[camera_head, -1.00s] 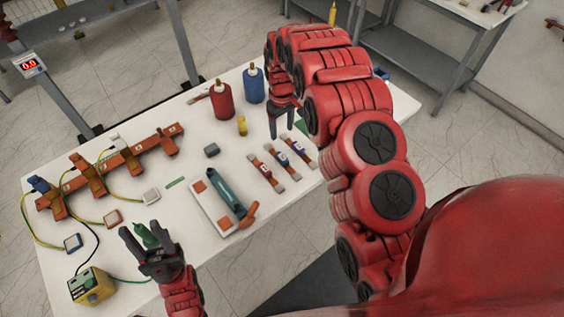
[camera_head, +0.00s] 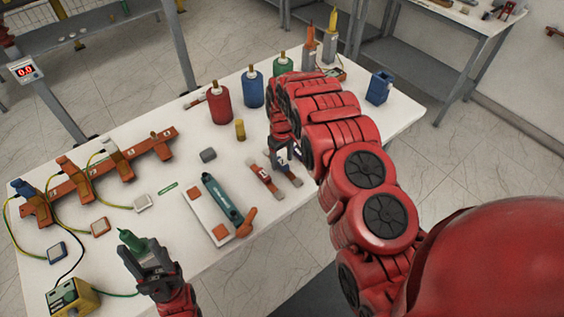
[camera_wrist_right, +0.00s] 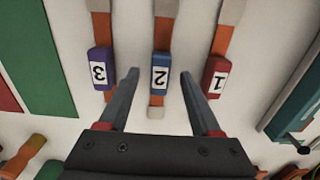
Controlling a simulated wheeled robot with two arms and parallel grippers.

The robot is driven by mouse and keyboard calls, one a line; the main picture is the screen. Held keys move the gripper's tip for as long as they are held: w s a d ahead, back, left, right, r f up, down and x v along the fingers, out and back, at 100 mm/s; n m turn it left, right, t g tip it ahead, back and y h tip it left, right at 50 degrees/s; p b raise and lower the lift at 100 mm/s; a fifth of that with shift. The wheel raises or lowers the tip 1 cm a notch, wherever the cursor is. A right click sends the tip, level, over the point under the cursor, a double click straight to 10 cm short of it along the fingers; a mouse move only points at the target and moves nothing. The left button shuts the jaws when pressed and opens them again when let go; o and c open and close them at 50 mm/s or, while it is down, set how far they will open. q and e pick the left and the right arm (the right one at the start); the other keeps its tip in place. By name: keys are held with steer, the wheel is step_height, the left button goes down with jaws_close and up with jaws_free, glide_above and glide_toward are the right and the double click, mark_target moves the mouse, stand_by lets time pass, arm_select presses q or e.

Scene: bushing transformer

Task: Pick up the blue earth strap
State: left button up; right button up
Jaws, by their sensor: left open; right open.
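The blue earth strap, an orange strap with a blue block marked 2 (camera_wrist_right: 161,68), lies on the white table. In the right wrist view, the open fingers of my right gripper (camera_wrist_right: 159,78) stand either side of its line, with gaps to the blue block. I cannot tell the height above it. A purple-block strap marked 3 (camera_wrist_right: 102,62) lies to the left and a red-block strap marked 1 (camera_wrist_right: 216,78) to the right. In the head view, my right gripper (camera_head: 282,152) partly hides the straps. My left gripper (camera_head: 152,262) is open near the table's front left, beside a green object (camera_head: 132,239).
A tray with a teal tool (camera_head: 222,201) lies left of the straps. Red (camera_head: 219,104), blue (camera_head: 252,89) and green (camera_head: 281,66) bottles stand behind. An orange rail (camera_head: 92,183) with cables fills the left. A blue holder (camera_head: 379,88) stands at the right.

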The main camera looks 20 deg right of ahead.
steer(key=shift+f, duration=0.75)
jaws_close()
steer(key=shift+w+r, duration=0.1)
steer(key=shift+r, duration=0.1)
